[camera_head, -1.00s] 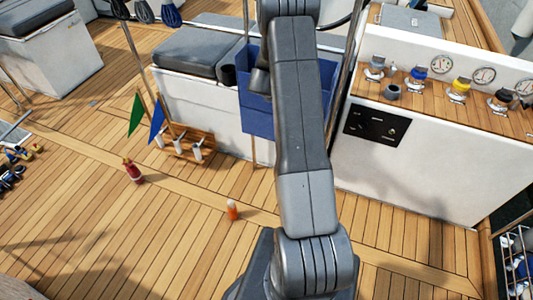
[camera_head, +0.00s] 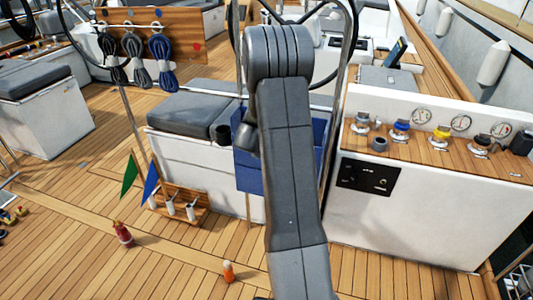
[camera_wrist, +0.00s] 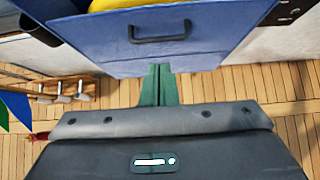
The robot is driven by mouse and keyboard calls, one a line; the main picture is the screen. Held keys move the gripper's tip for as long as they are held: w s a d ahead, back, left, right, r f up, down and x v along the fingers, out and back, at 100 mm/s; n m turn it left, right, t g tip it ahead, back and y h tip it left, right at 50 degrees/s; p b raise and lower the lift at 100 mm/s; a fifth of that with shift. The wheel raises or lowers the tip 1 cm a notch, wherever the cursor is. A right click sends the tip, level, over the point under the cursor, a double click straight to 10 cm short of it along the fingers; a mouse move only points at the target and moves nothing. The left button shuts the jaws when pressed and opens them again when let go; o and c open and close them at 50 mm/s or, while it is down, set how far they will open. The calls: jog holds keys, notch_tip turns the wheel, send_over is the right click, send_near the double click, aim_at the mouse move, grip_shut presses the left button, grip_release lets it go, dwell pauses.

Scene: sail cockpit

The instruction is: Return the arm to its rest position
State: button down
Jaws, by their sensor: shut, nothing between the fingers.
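My arm (camera_head: 290,160) rises up the middle of the head view, bent at a grey joint near the top. My gripper is not visible there. In the wrist view my gripper (camera_wrist: 158,72) shows as two green fingers pressed together, with nothing between them. The fingers point toward a blue bin (camera_wrist: 180,50) with a dark handle, and something yellow shows at its top edge. I cannot tell whether the fingertips touch the bin. In the head view the blue bin (camera_head: 252,172) stands behind my arm, which partly hides it.
A white console (camera_head: 420,205) with winches and gauges stands right. A grey-cushioned bench (camera_head: 180,115) is behind left. Deck at left front is mostly clear.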

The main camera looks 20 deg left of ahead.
jog(key=s+r, duration=0.1)
jog(key=r, duration=0.2)
jog(key=shift+s, duration=0.4)
jog(key=shift+f, duration=0.15)
